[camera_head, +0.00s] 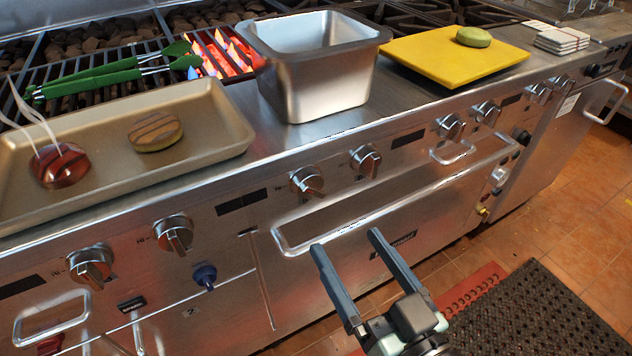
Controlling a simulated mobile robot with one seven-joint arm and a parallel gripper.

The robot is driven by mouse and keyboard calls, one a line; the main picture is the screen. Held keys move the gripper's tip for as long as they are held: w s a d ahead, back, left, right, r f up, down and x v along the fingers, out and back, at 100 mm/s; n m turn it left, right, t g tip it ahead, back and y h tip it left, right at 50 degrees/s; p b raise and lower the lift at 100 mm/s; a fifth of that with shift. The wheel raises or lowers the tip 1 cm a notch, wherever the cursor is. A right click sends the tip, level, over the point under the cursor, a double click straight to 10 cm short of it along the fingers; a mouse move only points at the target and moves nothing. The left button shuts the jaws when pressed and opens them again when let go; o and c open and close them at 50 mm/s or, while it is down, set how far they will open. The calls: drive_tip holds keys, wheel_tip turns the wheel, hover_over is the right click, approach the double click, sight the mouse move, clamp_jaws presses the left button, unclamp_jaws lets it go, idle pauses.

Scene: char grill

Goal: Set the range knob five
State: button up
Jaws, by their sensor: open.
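A row of several silver range knobs runs along the steel front panel. From the left, the first knobs are a knob near the lower left (90,265), a knob beside it (173,234), and a knob near the middle (307,181). Further right are another middle knob (365,161), then a right-hand knob (449,127) and its neighbour (487,112). No number five is readable on any of them. My gripper (348,243) is open and empty, in front of the oven door, lower in the picture than the middle knobs and apart from them.
An oven door handle (400,202) sticks out below the middle knobs. On the counter are a baking tray (215,135) with two patties, a steel bin (320,90) and a yellow board (430,70). Floor mats (545,310) lie at lower right.

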sight(317, 192)
drive_tip(key=x, duration=1.1)
drive_tip(key=shift+w, duration=0.1)
drive_tip(key=c, duration=1.4)
drive_tip(key=shift+m, duration=0.3)
drive_tip(key=m+p, duration=0.3)
drive_tip(key=m, duration=0.1)
drive_tip(key=shift+r, duration=0.15)
drive_tip(key=shift+d+m+g+p, duration=0.1)
drive_tip(key=shift+m+g+p, duration=0.2)
drive_tip(key=shift+m+p, duration=1.55)
drive_tip(key=shift+m, duration=0.35)
